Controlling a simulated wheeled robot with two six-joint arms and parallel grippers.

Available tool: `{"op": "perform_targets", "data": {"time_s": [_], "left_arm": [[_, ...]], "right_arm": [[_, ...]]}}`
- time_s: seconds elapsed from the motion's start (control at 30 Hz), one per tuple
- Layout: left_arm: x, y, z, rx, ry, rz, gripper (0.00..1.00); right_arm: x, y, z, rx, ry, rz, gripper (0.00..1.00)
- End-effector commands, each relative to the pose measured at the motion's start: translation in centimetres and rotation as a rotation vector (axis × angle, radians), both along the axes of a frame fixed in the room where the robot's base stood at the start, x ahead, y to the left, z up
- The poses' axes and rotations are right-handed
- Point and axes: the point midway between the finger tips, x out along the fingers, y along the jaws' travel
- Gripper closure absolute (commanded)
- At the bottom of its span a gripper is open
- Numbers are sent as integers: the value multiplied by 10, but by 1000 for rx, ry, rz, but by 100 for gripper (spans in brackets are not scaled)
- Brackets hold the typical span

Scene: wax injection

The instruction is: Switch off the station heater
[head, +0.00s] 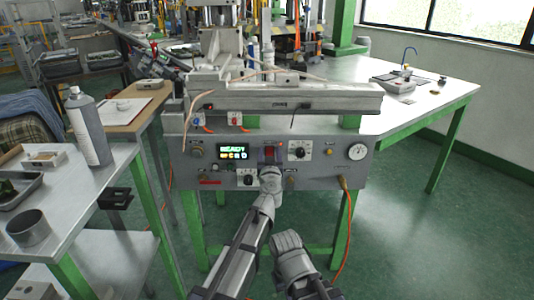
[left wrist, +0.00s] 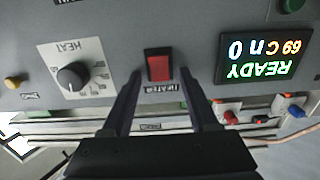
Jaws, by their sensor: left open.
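The heater switch (head: 270,153) is a red rocker on the grey station panel (head: 330,178), right of a display. In the left wrist view the red switch (left wrist: 160,66) sits in a black frame above a HEATER label (left wrist: 162,87). My left gripper (head: 270,170) is at the panel, just below the switch and partly covering it. In the left wrist view its two fingers (left wrist: 160,76) are apart, one on each side of the switch, with nothing between them but the switch area. Whether they touch the panel I cannot tell.
The display (left wrist: 262,58) reads READY and appears inverted in the wrist view. A HEAT knob (left wrist: 73,75) is beside the switch. A round gauge (head: 357,151) is at the panel's right. A spray can (head: 90,127) stands on the left bench. Green floor at the right is clear.

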Motion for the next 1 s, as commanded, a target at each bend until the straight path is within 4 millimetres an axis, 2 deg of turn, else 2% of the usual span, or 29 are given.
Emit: {"op": "perform_targets", "data": {"time_s": [0.07, 0.6, 0.87, 1.0], "left_arm": [[0, 0, 0, 0, 0, 0, 40], [0, 0, 0, 0, 0, -1, 100], [0, 0, 0, 0, 0, 0, 100], [0, 1, -3, 1, -13, 2, 100]], "right_arm": [[0, 0, 0, 0, 0, 0, 100], [0, 0, 0, 0, 0, 0, 100], [0, 0, 0, 0, 0, 0, 100], [0, 0, -6, 0, 0, 0, 100]]}}
